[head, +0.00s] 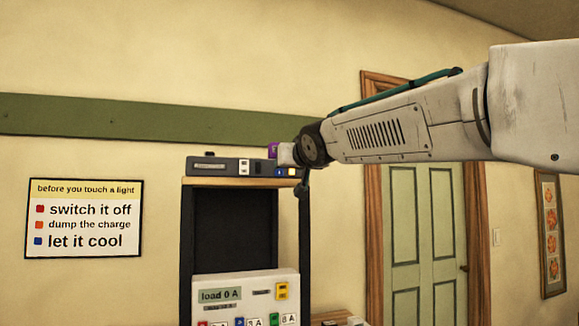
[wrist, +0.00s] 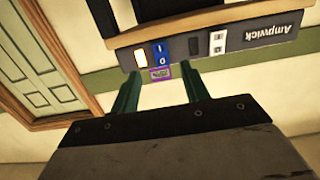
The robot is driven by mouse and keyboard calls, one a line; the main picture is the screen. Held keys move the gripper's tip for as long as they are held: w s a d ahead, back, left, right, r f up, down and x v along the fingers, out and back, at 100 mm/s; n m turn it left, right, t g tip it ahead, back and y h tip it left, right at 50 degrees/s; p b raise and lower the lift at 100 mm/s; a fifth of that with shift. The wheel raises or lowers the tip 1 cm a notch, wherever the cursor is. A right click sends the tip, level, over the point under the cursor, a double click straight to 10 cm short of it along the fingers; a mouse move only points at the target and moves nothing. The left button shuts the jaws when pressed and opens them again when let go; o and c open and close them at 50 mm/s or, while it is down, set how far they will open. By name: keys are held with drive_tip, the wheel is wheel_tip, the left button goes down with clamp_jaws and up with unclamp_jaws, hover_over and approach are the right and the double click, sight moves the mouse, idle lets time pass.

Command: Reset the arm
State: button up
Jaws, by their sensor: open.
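My gripper (wrist: 161,82) shows in the wrist view as two dark green fingers, spread apart with nothing held between them. The fingertips are close to a dark grey unit (wrist: 265,36) marked "Ampwick", which appears upside down there. A small purple tag (wrist: 160,73) at the unit's edge lies between the fingertips in that view; I cannot tell whether they touch it. Beside it are a blue 1/0 switch (wrist: 161,53) and a lit pale window (wrist: 140,58). In the head view my arm reaches in from the right to the unit (head: 229,166), and its end hides part of the unit's right side.
The unit sits on top of a dark open rack (head: 186,245). A white load panel (head: 246,288) with coloured switches is below. A sign (head: 84,218) hangs on the left wall. A green door (head: 420,230) stands behind my arm, with a framed picture (head: 551,235) further right.

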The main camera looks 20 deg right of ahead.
idle(0.3)
drive_tip(key=s+d+f+g, duration=0.1)
drive_tip(key=s+f+g, duration=0.2)
drive_tip(key=f, duration=0.4)
drive_tip(key=s+d+f+g+h, duration=0.1)
drive_tip(key=s+f+g, duration=0.1)
drive_tip(key=s+f, duration=0.35)
drive_tip(key=s+d+f+g, duration=0.1)
drive_tip(key=s+f+g, duration=0.15)
drive_tip(key=f, duration=0.55)
drive_tip(key=s+f+g, duration=0.2)
drive_tip(key=s+f, duration=0.5)
drive_tip(key=s, duration=0.3)
drive_tip(key=s+f+g, duration=0.3)
drive_tip(key=s+f, duration=0.3)
drive_tip(key=s, duration=0.4)
drive_tip(key=s+f+g+y, duration=0.1)
drive_tip(key=s+f+g, duration=0.2)
drive_tip(key=s+f, duration=0.4)
drive_tip(key=s, duration=0.3)
drive_tip(key=shift+s+f, duration=0.15)
drive_tip(key=shift+f, duration=0.15)
